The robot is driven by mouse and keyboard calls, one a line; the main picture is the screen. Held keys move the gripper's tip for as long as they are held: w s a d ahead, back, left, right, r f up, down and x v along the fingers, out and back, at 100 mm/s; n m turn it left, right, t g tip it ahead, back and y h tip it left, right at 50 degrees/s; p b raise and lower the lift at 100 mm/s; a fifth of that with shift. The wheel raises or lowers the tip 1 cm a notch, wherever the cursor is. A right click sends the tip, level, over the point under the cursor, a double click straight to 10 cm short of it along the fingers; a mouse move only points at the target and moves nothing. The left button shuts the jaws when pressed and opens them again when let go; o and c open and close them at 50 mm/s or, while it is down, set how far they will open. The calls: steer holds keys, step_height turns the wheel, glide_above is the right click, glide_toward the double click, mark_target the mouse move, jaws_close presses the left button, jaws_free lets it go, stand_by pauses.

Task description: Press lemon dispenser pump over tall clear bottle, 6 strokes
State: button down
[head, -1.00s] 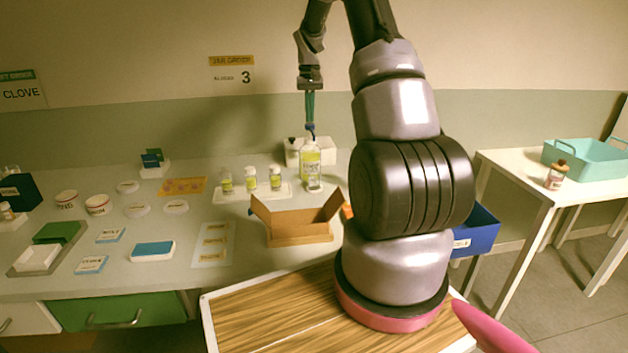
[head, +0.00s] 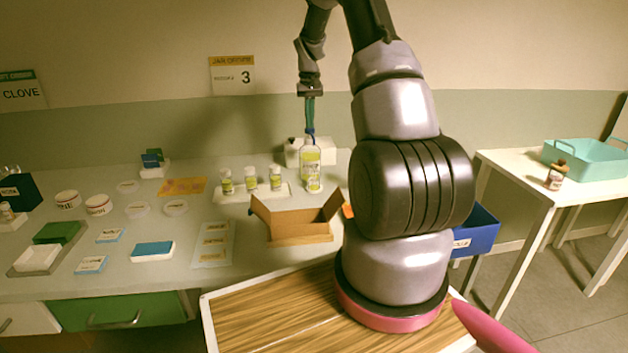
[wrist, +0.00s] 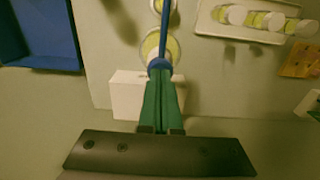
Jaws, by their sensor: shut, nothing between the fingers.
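My gripper (head: 310,122) has green fingers pointing down, closed together. Its fingertips, also in the wrist view (wrist: 159,72), are at the blue pump head of the lemon dispenser (head: 311,158) and seem to touch it; the exact contact is hard to tell. The dispenser has a yellow-green label and shows from above in the wrist view (wrist: 151,46). Its long blue spout (wrist: 165,28) reaches over a round bottle top (wrist: 157,6), apparently the tall clear bottle. In the head view the two bottles overlap, and the liquid level cannot be made out.
Several small white-capped bottles (head: 251,178) stand on a white tray (head: 235,196) left of the dispenser. A white box (head: 327,150) is behind it. A blue bin (head: 482,228) is at the right.

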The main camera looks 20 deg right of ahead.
steer(key=shift+r, duration=1.4)
steer(key=shift+f, duration=1.55)
steer(key=shift+r, duration=1.55)
steer(key=shift+f, duration=0.15)
steer(key=shift+f, duration=1.4)
steer(key=shift+r, duration=1.55)
